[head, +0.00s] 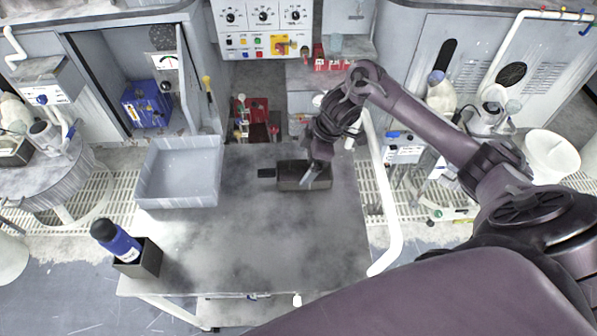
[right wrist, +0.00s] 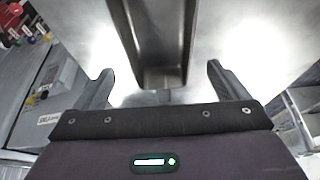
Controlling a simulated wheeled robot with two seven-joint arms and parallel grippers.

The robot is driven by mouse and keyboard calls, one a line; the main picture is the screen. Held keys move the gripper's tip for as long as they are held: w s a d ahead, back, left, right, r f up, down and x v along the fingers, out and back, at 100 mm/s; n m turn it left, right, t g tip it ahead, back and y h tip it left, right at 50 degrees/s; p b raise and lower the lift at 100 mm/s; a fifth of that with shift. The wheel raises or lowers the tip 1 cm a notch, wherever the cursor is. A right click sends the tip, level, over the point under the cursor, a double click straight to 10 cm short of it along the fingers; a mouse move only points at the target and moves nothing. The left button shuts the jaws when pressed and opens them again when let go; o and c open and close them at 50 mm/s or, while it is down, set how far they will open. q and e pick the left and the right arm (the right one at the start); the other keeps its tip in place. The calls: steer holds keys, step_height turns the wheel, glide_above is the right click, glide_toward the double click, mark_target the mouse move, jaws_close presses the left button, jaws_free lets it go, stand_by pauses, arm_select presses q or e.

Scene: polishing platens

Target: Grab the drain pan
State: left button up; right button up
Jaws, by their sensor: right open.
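A small dark metal pan (head: 290,184), which I take to be the drain pan, sits on the grey table with a dark tab at its left end. My right gripper (head: 316,174) is over its right part, fingers pointing down. In the right wrist view the pan (right wrist: 150,72) shows as a narrow trough, its near end just ahead of the gripper. The two fingers of the right gripper (right wrist: 162,88) are wide apart, one on each side of that end, with gaps; a small tab shows between them. My left gripper is not in view.
A large grey tray (head: 180,200) stands on the table's (head: 240,235) back left. A blue bottle (head: 122,243) stands in a dark holder (head: 148,262) at the front left. A white rail (head: 383,200) runs along the right edge. The table's middle and front are clear.

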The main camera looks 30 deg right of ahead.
mark_target(293, 179)
steer(key=p+x, duration=0.1)
steer(key=x, duration=0.3)
steer(key=shift+a+f, duration=0.1)
steer(key=shift+f, duration=0.4)
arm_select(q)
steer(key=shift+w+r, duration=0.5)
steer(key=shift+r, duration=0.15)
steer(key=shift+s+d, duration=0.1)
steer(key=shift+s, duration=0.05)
arm_select(e)
steer(key=shift+f, duration=0.25)
steer(key=shift+c, duration=0.4)
steer(key=c, duration=1.1)
steer(key=shift+o, duration=0.2)
steer(key=shift+w+r, duration=0.1)
steer(key=shift+r, duration=0.05)
